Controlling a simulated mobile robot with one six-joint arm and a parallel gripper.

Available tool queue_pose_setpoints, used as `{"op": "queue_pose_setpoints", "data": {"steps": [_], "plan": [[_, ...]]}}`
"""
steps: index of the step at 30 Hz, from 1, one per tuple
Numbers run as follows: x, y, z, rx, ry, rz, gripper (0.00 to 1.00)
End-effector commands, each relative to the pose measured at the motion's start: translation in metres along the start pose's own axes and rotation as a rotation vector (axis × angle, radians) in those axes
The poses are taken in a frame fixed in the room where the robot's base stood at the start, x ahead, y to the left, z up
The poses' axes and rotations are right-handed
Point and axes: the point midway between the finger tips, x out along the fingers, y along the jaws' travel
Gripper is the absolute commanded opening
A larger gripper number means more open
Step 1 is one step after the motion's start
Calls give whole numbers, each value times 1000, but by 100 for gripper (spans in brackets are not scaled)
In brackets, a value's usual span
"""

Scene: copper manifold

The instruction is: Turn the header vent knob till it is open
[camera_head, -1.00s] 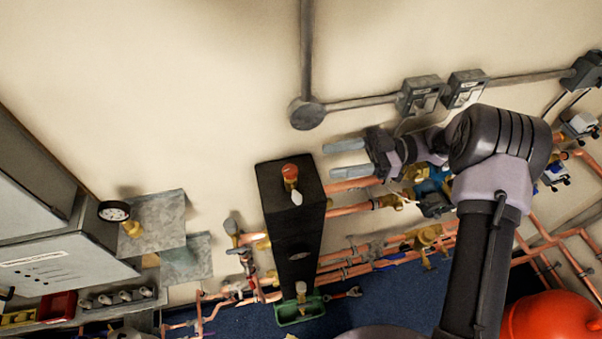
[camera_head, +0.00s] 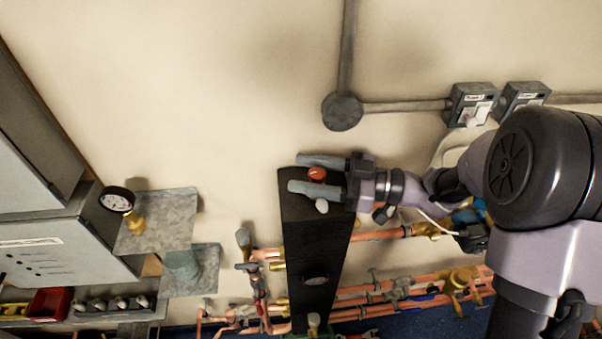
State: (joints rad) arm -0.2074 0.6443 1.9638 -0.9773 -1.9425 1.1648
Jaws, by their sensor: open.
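The header vent knob (camera_head: 317,173) is a small red cap at the top of the tall black header (camera_head: 315,232). My gripper (camera_head: 302,174) reaches in from the right over the header's top, with its two grey fingers apart and pointing left. In the picture the red knob shows between the two fingers. I cannot tell whether either finger touches it. The brass body under the knob is mostly hidden by the near finger. A small pale fitting (camera_head: 322,206) shows just below that finger.
A pressure gauge (camera_head: 117,199) on a grey metal bracket (camera_head: 160,222) stands to the left. Copper pipes (camera_head: 385,236) run right of the header. Grey switch boxes (camera_head: 471,104) and conduit (camera_head: 405,106) are on the wall above. The wall left of the header top is bare.

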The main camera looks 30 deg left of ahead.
Motion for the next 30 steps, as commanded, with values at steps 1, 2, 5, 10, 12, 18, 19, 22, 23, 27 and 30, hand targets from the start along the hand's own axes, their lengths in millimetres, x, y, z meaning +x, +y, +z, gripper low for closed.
{"op": "queue_pose_setpoints", "data": {"steps": [1, 2, 5, 10, 12, 18, 19, 22, 23, 27, 30], "plan": [[5, 0, 0, 0, 0, -1, 52], [8, 0, 0, 0, 0, -1, 52], [12, 0, 0, -1, 0, 0, 52], [13, 0, 0, -1, 0, 1, 52], [13, 0, 0, 0, 0, 1, 50], [13, 0, 0, 0, 0, 1, 11], [13, 0, 0, 0, 0, 0, 5], [13, 0, 0, 0, 0, 0, 0], [13, 0, 0, 0, 0, -3, 0], [13, -2, -8, 1, 1, -99, 0], [12, -5, -8, 2, 1, -190, 0]]}}
